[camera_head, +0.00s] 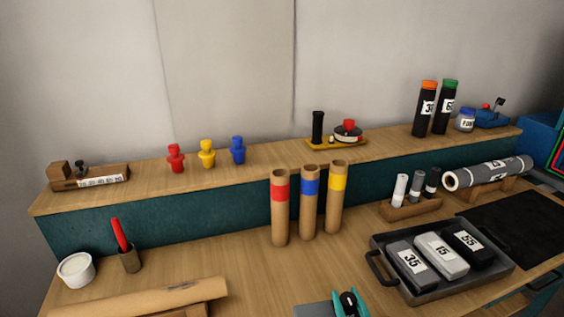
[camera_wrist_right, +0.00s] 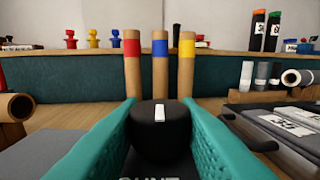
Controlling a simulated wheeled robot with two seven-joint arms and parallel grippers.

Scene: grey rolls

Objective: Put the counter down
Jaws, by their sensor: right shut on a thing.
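My right gripper (camera_head: 347,303) shows at the bottom edge of the head view, over the table in front of the three banded tubes. In the right wrist view its teal fingers (camera_wrist_right: 160,140) are shut on the counter (camera_wrist_right: 160,135). The counter is a dark, rounded block with a small white mark on top and partly cut-off white lettering low on its front. The fingers hide its sides. I cannot tell whether it touches the table. My left gripper is not in view.
Brown tubes with red (camera_head: 279,210), blue (camera_head: 310,205) and yellow (camera_head: 336,200) bands stand upright behind the gripper. A dark tray (camera_head: 375,238) with numbered packs lies to the right. A brown paper roll (camera_head: 150,298) lies at the front left. A raised shelf (camera_head: 270,163) runs along the back.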

